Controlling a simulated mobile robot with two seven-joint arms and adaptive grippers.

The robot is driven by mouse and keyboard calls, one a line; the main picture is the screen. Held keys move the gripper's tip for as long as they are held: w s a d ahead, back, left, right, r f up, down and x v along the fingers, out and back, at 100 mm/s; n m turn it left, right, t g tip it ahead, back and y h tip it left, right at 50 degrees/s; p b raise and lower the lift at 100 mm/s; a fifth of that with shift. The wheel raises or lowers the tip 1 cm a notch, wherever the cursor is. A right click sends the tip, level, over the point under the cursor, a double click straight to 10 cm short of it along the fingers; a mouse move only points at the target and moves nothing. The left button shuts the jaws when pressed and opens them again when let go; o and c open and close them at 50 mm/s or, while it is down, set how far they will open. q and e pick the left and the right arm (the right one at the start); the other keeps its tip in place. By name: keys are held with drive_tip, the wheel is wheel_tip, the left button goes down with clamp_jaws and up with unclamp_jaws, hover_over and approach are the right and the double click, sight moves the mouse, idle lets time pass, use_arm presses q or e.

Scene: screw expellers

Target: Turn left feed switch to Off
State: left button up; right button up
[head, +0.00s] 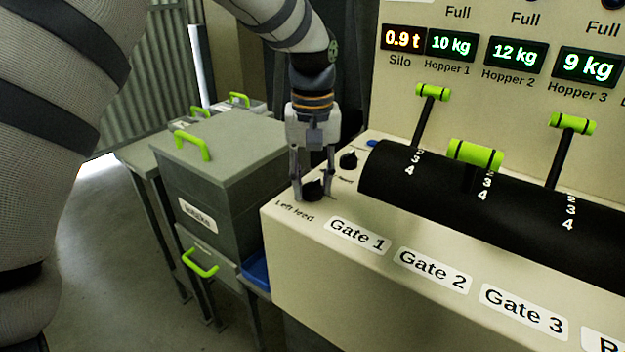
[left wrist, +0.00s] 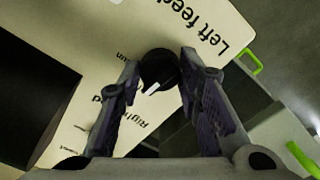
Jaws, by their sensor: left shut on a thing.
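The left feed switch is a round black knob (head: 313,189) on the cream panel's near left corner, above the printed words "Left feed". In the left wrist view the knob (left wrist: 158,68) sits between my fingertips and has a white pointer mark, aimed down and slightly left in that picture. My left gripper (head: 314,194) points down over the panel and is shut on the knob, one finger on each side. The fingers partly hide the position words around it in both views. My right gripper is not in view.
A second black knob (head: 348,160) stands just behind on the panel (head: 300,240). The black gate housing (head: 390,175) with green-handled levers rises to the right. Grey boxes (head: 225,150) with green handles stand left of the panel, beside a blue bin (head: 257,274).

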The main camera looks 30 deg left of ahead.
sight(312, 182)
use_arm(q)
drive_tip(key=shift+n, duration=0.5)
idle(0.3)
drive_tip(key=o, duration=1.2)
wheel_tip(312, 182, up, 12)
